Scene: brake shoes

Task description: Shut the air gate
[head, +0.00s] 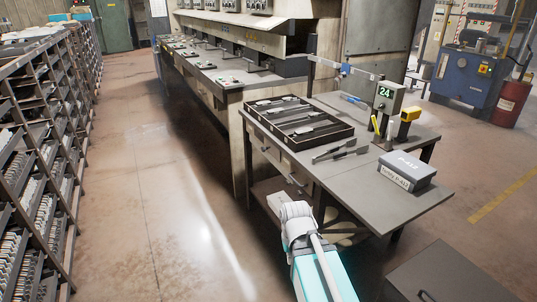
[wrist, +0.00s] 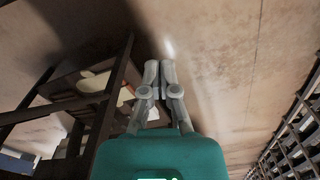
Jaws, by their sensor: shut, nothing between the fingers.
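My gripper (wrist: 158,68) shows in the wrist view with its two fingers together and nothing between them. It points over bare floor, beside the dark frame and lower shelf (wrist: 75,90) of a bench. In the head view my arm reaches in at the bottom centre, beside the front of the grey bench (head: 400,190); the fingers cannot be made out there. I cannot identify the air gate with certainty in either view. A thin horizontal bar with a blue part (head: 345,69) stands at the back of the bench, and I cannot tell what it is.
The bench carries a dark divided tray (head: 335,138), tongs (head: 340,152), a grey box (head: 405,170), a post marked 24 (head: 386,95) and a yellow-topped device (head: 409,116). Storage racks (head: 40,130) line the left. The aisle floor (head: 150,200) between is clear.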

